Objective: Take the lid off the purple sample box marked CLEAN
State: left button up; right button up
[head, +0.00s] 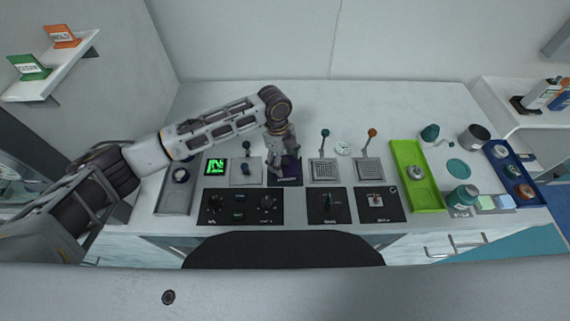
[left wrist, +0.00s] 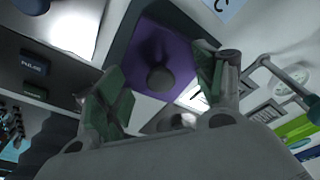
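The purple sample box (head: 291,172) sits in a dark frame at the middle of the table in the head view, partly hidden by my left gripper. In the left wrist view its purple square lid (left wrist: 183,52) shows a dark round knob (left wrist: 160,78) in the middle. A white label (left wrist: 194,97) lies beside the lid's edge; I cannot read it. My left gripper (head: 284,163) points down over the box. Its two fingers (left wrist: 162,88) are spread apart, one to each side of the knob, with gaps visible. My right gripper is not in view.
Lever panels (head: 323,170) stand to the right of the box, and a green screen (head: 216,166) and a small lever panel to its left. Black control panels (head: 326,205) lie in front. A lime green tray (head: 420,195) and a blue tray (head: 513,172) are farther right.

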aim_at(284, 160)
pick_arm(q)
jog(key=shift+s+a, duration=0.1)
jog(key=shift+s, duration=0.05)
jog(key=c, duration=1.2)
jog(key=shift+f, duration=0.15)
jog(key=shift+c, duration=0.7)
grip_shut()
jog(key=shift+f, duration=0.1)
notch_tip(284, 160, up, 10)
jog(key=b, duration=0.1)
jog(key=shift+w+r, duration=0.2)
jog(key=shift+r, duration=0.05)
